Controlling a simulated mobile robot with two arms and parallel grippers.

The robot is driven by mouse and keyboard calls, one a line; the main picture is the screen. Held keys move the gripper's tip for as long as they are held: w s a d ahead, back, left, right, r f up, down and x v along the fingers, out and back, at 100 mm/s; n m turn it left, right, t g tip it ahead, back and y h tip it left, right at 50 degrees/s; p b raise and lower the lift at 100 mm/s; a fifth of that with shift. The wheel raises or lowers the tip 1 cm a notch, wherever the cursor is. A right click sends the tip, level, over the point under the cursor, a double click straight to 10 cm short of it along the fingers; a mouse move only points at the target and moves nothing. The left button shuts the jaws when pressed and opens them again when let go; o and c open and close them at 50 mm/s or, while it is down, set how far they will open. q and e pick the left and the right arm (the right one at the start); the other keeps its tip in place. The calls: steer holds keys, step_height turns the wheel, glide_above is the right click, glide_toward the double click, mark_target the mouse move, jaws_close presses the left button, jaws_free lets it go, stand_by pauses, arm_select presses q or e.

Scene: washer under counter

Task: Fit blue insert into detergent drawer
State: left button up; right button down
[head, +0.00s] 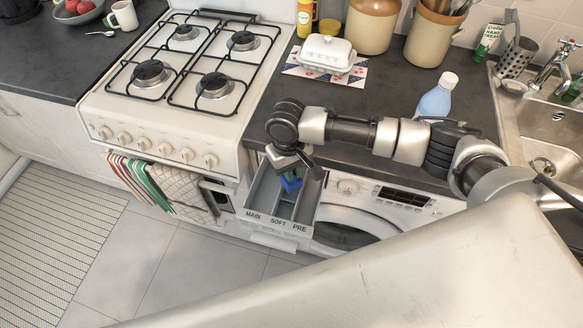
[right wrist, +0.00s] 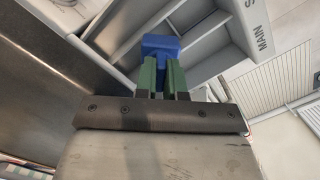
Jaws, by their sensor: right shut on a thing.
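The detergent drawer (head: 262,222) is pulled out of the washer (head: 349,206). Its front edge reads MAIN, SOFT and PRE, and its grey compartments also show in the right wrist view (right wrist: 217,58). My right gripper (head: 291,173) is over the drawer, pointing down, shut on the blue insert (head: 290,185). In the right wrist view the blue insert (right wrist: 160,45) sits at the tips of the green fingers (right wrist: 163,75). The insert appears within or just above the drawer's middle part; I cannot tell whether it touches the floor or walls. My left gripper is not in view.
The counter edge (head: 395,172) overhangs close behind the drawer. The stove (head: 180,110) with hanging towels stands left. A blue bottle (head: 437,96), a butter dish (head: 327,54) and the sink (head: 540,140) are on the counter side. The floor before the drawer is clear.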

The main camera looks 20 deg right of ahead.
steer(key=shift+f, duration=0.4)
steer(key=shift+f, duration=0.1)
steer(key=c, duration=1.2)
jaws_free()
steer(key=r, duration=0.4)
steer(key=w+r+b, duration=0.1)
steer(key=r, duration=0.8)
steer(key=shift+w+a, duration=0.15)
steer(key=shift+w, duration=0.05)
steer(key=shift+f, duration=0.1)
